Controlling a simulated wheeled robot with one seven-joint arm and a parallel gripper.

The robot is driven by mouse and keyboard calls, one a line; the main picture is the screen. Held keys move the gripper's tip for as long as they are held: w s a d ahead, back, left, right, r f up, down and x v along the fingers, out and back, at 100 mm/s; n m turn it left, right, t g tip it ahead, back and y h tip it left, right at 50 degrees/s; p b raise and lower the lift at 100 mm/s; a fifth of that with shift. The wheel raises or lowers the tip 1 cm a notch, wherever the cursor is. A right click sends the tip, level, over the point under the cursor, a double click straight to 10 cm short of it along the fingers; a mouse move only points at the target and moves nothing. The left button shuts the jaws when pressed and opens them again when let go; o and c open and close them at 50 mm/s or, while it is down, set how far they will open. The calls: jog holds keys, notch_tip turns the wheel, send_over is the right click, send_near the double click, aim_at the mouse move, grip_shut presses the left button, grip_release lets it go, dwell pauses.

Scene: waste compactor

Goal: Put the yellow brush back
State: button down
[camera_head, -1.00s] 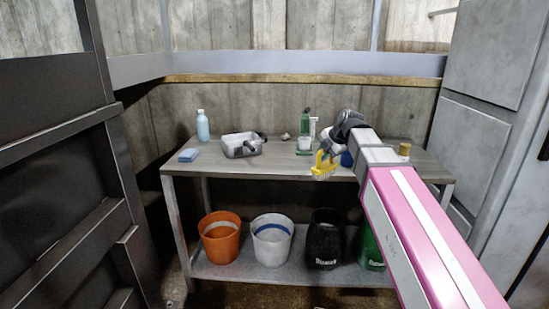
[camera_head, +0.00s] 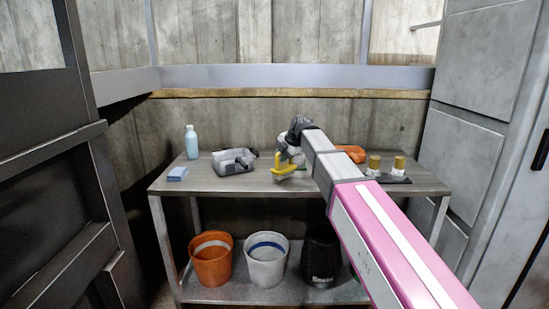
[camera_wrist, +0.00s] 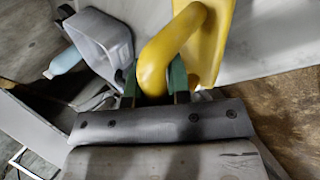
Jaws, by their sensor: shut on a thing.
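The yellow brush (camera_head: 287,167) is held by my gripper (camera_head: 285,155) in front of the table's middle part, at about the height of its top. In the wrist view the brush's yellow handle (camera_wrist: 172,47) runs between the green fingers of my gripper (camera_wrist: 155,82), which are shut on it. The brush's yellow body extends to the upper right there. A grey tray (camera_head: 233,166) stands on the table (camera_head: 215,184) just left of the brush. It also shows at the upper left of the wrist view (camera_wrist: 96,32). The tray's contents are partly unclear.
A light blue bottle (camera_head: 192,143) and a blue sponge (camera_head: 177,174) are at the table's left end. An orange item (camera_head: 352,153) and yellow-topped items (camera_head: 374,163) are at the right. Orange (camera_head: 211,262), white (camera_head: 265,263) and black (camera_head: 320,261) buckets stand on the lower shelf.

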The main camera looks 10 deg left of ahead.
jog(key=shift+w+a+f, duration=0.15)
jog(key=shift+w+a, duration=0.25)
jog(key=shift+a, duration=0.25)
jog(key=shift+w+a+f, duration=0.15)
jog(key=shift+w+a, duration=0.2)
jog(key=shift+a, duration=0.3)
jog(key=shift+w+a+f, duration=0.15)
jog(key=shift+w+a, duration=0.25)
jog(key=shift+a, duration=0.25)
jog(key=shift+f, duration=0.3)
jog(key=shift+f, duration=0.1)
jog(key=c, duration=1.1)
grip_release()
jog(key=shift+o, duration=0.2)
jog(key=s+d+r, duration=0.4)
jog(key=s+d, duration=0.3)
jog(key=d, duration=0.5)
jog(key=shift+s+d+r, duration=0.2)
jog(key=shift+s+d, duration=0.1)
jog(key=shift+d, duration=0.1)
